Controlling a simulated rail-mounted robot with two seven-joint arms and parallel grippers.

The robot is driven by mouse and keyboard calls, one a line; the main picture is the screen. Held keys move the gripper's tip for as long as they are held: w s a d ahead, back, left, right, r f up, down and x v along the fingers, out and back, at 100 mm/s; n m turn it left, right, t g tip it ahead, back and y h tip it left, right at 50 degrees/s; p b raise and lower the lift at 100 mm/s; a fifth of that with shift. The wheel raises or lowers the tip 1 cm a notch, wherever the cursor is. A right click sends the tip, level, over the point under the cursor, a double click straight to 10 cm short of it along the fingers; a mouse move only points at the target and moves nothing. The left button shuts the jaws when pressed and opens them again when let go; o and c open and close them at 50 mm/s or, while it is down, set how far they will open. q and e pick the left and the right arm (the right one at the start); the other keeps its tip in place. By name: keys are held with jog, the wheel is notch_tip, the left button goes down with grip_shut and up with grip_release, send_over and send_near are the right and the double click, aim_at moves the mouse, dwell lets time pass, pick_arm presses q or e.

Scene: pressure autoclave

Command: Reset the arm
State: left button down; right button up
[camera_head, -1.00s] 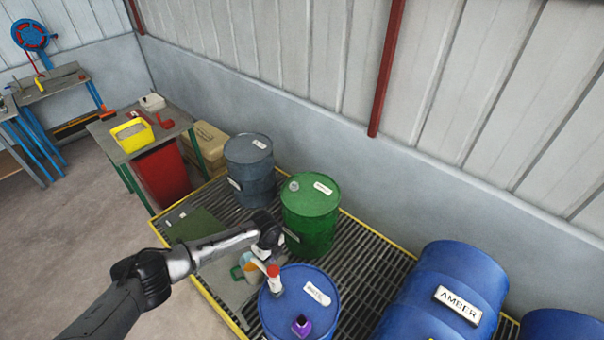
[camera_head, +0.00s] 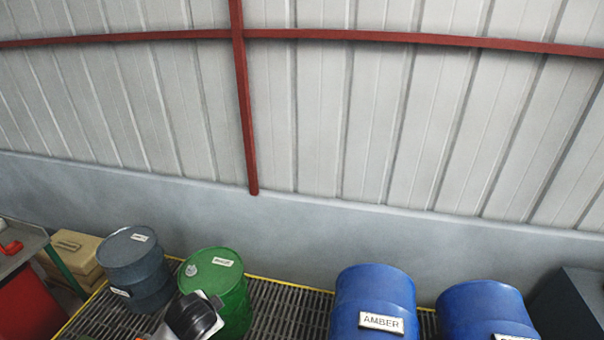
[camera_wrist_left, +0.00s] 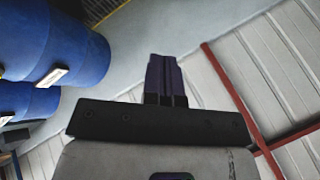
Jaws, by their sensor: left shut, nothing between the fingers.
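My left gripper (camera_wrist_left: 165,75) shows in the left wrist view. Its two dark fingers are together, with nothing between them. It is clear of the drums, and the wall panels and floor lie behind it. In the head view, only a black and white part of my left arm (camera_head: 195,318) shows at the bottom edge, in front of the green drum. The fingers are not seen there. My right arm and gripper are in neither view.
A grey drum (camera_head: 136,268) and a green drum (camera_head: 226,277) stand on a yellow-edged grating (camera_head: 285,310). A blue drum labelled AMBER (camera_head: 373,297) and another blue drum (camera_head: 484,306) are to the right. A dark box (camera_head: 575,305) stands far right, the wall behind.

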pick_arm(q)
jog(key=s+d+r+n+t+h, duration=0.1)
jog(key=s+d+r+n+t, duration=0.15)
jog(key=s, duration=0.35)
jog(key=s+d+r+n+t+h, duration=0.1)
jog(key=s+r, duration=0.2)
jog(key=s, duration=0.3)
jog(key=s+a+f+n+g, duration=0.1)
jog(key=s+f+n+g, duration=0.1)
jog(key=s+f, duration=0.6)
jog(key=s+f+n+g, duration=0.2)
jog(key=s+f, duration=0.6)
jog(key=s, duration=0.9)
jog(key=g, duration=0.2)
jog(key=shift+s+a+f+g, duration=0.15)
jog(key=shift+a+f+g, duration=0.2)
